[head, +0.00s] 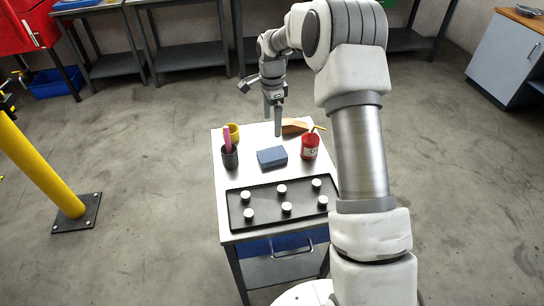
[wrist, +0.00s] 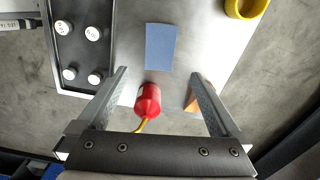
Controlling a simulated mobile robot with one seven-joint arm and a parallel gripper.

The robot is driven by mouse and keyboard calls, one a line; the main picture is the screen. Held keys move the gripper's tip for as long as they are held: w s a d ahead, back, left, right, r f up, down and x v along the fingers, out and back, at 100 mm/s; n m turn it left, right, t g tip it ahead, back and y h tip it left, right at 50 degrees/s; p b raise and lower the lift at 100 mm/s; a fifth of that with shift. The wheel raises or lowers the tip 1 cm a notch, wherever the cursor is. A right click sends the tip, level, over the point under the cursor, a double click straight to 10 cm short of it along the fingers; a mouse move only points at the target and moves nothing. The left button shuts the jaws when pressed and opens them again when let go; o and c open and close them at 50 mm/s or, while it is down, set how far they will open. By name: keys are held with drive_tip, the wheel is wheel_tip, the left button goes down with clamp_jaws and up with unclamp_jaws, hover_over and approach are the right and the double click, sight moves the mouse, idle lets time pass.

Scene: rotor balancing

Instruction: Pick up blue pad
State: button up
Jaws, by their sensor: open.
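The blue pad (head: 272,157) is a flat blue-grey block lying in the middle of the small table's top. In the wrist view the blue pad (wrist: 160,47) lies beyond my fingertips, near the top centre. My gripper (head: 272,118) hangs above the far part of the table, pointing down, apart from the pad. In the wrist view my gripper (wrist: 158,78) is open with nothing held, its two fingers wide apart. The whole top face of the pad shows in both views.
A red can (head: 310,146) stands right of the pad, close by. A dark cup (head: 230,157) with a pink item and a yellow cup (head: 234,132) stand left. An orange-brown object (head: 294,126) lies behind. A black tray (head: 268,222) with several white pucks fills the front.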

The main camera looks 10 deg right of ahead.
hover_over(273, 153)
wheel_tip(273, 153, down, 9)
drive_tip(key=shift+s+a+r, duration=0.15)
drive_tip(key=shift+r, duration=0.05)
drive_tip(key=shift+d+f, duration=0.2)
drive_tip(key=shift+f, duration=2.45)
drive_tip(key=c, duration=1.2)
drive_tip(key=shift+r, duration=0.1)
drive_tip(key=shift+r, duration=0.55)
wheel_tip(273, 153, up, 3)
drive_tip(key=shift+f, duration=0.1)
drive_tip(key=s+d+r, duration=0.4)
drive_tip(key=s+d, duration=0.1)
drive_tip(key=s+d+r, duration=0.3)
drive_tip(key=shift+s, duration=0.25)
